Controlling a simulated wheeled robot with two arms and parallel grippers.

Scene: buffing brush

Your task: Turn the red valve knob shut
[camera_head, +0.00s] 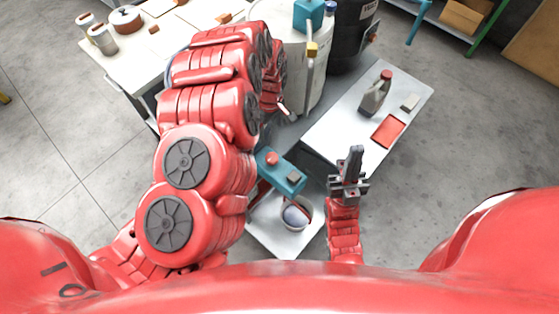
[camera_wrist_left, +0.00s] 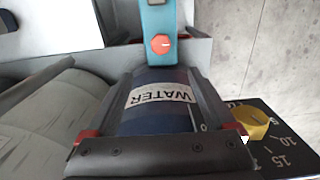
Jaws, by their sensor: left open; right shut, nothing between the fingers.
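A red knob (camera_wrist_left: 161,44) sits on a teal part (camera_wrist_left: 158,14) at the top of the left wrist view. In the head view a red knob (camera_head: 271,158) stands on a teal box (camera_head: 287,182), below the end of my left arm; I cannot tell for sure whether it is the same knob. My left gripper (camera_wrist_left: 152,80) is open, its dark fingers on both sides of a dark blue cylinder labelled WATER (camera_wrist_left: 160,95); contact is unclear. In the head view its fingers are hidden behind my arm. My right gripper (camera_head: 353,160) is shut and empty.
A yellow knob (camera_wrist_left: 251,122) with a number scale lies beside the left gripper. A white bench (camera_head: 415,88) holds a grey jug (camera_head: 374,98) and a red tray (camera_head: 388,131). A bucket (camera_head: 296,214) stands below the teal box. A dark drum (camera_head: 347,45) is at the back.

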